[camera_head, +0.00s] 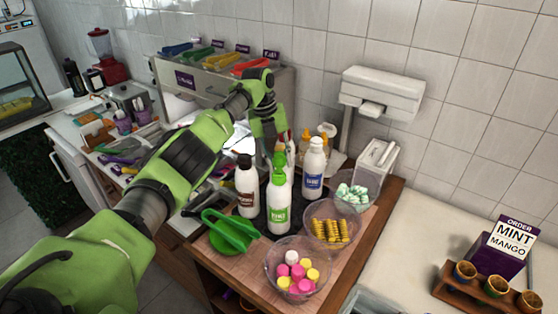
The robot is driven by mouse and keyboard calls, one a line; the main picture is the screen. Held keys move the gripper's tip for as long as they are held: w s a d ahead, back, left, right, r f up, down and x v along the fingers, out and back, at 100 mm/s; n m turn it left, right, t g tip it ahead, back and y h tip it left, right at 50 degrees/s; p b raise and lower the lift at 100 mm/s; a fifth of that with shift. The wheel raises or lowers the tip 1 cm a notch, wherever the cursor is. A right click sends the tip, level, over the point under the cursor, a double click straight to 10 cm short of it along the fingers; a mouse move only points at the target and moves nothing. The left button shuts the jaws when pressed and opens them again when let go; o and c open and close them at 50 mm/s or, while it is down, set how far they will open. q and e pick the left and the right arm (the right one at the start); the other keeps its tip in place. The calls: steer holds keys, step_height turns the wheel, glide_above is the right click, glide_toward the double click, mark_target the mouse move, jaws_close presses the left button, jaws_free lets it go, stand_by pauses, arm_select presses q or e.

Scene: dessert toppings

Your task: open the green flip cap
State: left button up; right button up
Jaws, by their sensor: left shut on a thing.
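The white bottle with a green KIWI label (278,208) stands upright on a dark mat on the wooden counter. Its green flip cap (279,177) is on top. My left gripper (274,148) reaches in from the left and is shut at the top of this cap, its fingers pointing down. Whether the lid is lifted is too small to tell. My right gripper is not in view.
A brown-labelled bottle (247,190) with a dark cap and a blue-labelled bottle (314,170) stand close on either side. A green tool (232,230) lies left.

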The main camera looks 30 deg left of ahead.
arm_select(q)
steer(key=shift+f, duration=0.1)
steer(key=o, duration=1)
steer(key=shift+o, duration=0.6)
steer(key=w+v, duration=0.1)
steer(key=v, duration=1.1)
steer(key=shift+s, duration=0.45)
